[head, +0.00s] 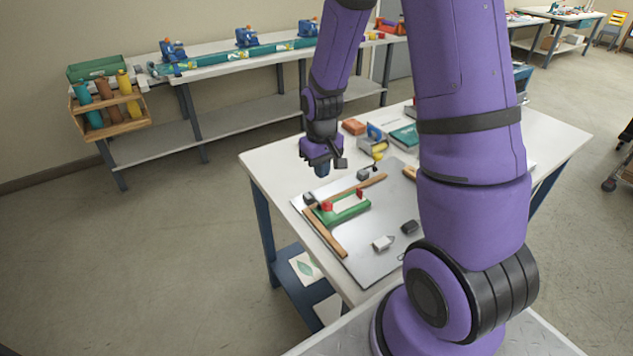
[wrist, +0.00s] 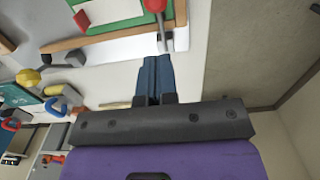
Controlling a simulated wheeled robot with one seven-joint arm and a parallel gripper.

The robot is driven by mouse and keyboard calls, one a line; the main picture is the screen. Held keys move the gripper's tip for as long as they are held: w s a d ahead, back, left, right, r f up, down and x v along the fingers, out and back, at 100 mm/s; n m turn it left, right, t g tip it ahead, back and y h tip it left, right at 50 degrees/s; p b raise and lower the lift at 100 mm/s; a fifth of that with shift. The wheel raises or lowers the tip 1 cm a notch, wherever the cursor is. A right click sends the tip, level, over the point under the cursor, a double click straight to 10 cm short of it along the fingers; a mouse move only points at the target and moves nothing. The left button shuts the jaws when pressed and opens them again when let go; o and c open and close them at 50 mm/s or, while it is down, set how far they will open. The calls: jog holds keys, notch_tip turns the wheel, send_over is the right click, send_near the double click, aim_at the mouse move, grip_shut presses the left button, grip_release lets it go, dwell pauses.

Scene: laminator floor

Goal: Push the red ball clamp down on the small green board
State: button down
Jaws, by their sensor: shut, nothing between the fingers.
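The small green board (head: 350,212) lies on the grey plate (head: 372,262), beside wooden strips. A red ball (head: 327,206) shows at its left end; in the wrist view the red ball (wrist: 155,5) is at the top edge, on a grey stem rising from a bracket. How far the lever is tilted is not clear. A red block (wrist: 82,20) sits on the board's other end. My gripper (head: 322,168) is shut and empty, pointing down, above and behind the board. In the wrist view its fingertips (wrist: 154,62) are apart from the ball and stem.
A yellow knob (head: 379,154) and a black knob (head: 375,168) stand on levers behind the board. A white block (head: 383,243) and a dark block (head: 410,227) lie in front. A red-brown block (head: 354,127) and a teal book (head: 405,136) are at the back.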

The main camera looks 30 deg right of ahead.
jog(key=shift+r, duration=2.6)
jog(key=s+a+r+t, duration=0.15)
jog(key=s+r, duration=0.25)
jog(key=r, duration=0.4)
jog(key=s+a+r+t, duration=0.1)
jog(key=s+a+r, duration=0.2)
jog(key=s+r, duration=0.35)
jog(key=s+a+r+t, duration=0.2)
jog(key=s+r, duration=0.7)
jog(key=s, duration=0.2)
jog(key=shift+t, duration=0.35)
